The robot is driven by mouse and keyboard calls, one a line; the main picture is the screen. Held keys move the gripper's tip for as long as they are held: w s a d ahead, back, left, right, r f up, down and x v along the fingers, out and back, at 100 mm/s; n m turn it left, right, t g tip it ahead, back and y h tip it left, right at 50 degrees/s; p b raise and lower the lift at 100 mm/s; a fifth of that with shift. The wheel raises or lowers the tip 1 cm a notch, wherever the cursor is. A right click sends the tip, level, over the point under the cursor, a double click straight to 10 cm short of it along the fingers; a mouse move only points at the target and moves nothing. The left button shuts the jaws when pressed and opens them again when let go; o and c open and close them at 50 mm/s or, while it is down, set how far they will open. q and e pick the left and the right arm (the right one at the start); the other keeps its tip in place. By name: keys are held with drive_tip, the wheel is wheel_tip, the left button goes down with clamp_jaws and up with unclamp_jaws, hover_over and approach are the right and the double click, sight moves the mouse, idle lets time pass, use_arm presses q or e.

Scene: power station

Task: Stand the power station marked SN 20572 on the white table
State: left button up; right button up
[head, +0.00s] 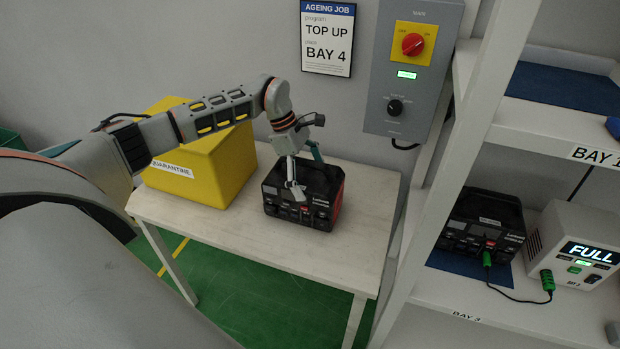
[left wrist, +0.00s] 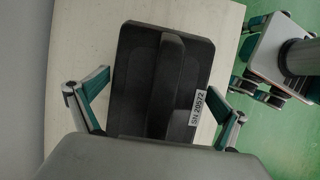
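A black and red power station (head: 318,212) stands upright on the white table (head: 262,243), right of the yellow bin. In the left wrist view its dark top (left wrist: 140,85) shows a raised handle bar along the middle and a label reading SN 20572 (left wrist: 198,116). My left gripper (head: 303,168) is over it, with one finger at the front side and the other behind. In the left wrist view the fingers (left wrist: 158,108) are spread wide on either side of the station, with a gap at the left finger.
A yellow quarantine bin (head: 222,168) stands on the table's left part. On the right, a shelf labelled BAY 3 (head: 466,316) holds another power station (head: 482,222), cabled to a white unit (head: 578,250) showing FULL. A grey switch box (head: 412,65) hangs behind the table.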

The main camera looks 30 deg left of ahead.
use_arm(q)
drive_tip(key=shift+s+f, duration=0.2)
drive_tip(key=shift+f, duration=0.2)
drive_tip(key=shift+a+r, duration=0.25)
drive_tip(key=shift+r, duration=0.2)
drive_tip(key=v, duration=1.1)
drive_tip(key=shift+w+r, duration=0.1)
drive_tip(key=shift+r, duration=0.3)
